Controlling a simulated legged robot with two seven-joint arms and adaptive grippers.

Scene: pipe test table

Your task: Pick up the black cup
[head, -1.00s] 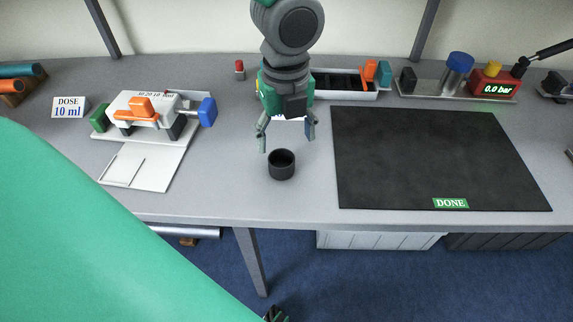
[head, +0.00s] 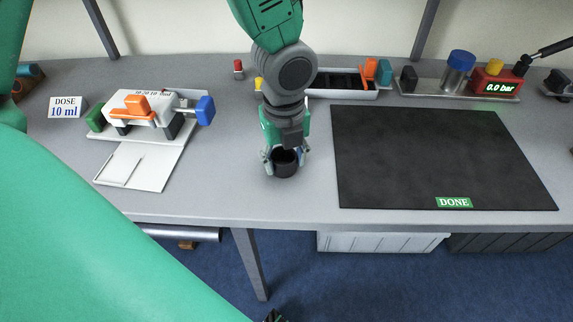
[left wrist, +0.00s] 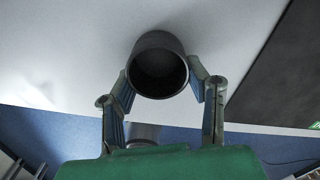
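The black cup (head: 286,168) is upright near the front of the grey table, left of the black mat. My left gripper (head: 285,160) reaches down over it, with one finger on each side. In the left wrist view the cup (left wrist: 158,66) sits between the two fingertips (left wrist: 162,84), which are drawn in against its sides; its open mouth looks dark and empty. I cannot tell if its base is clear of the table. My right gripper is not recognizable in these views.
The black mat (head: 435,155) with a DONE label (head: 454,202) lies bare to the right. A dosing device (head: 150,112) with orange and blue parts stands left, beside a DOSE sign (head: 66,107). A tray (head: 345,95) is behind the gripper. Table is free around the cup.

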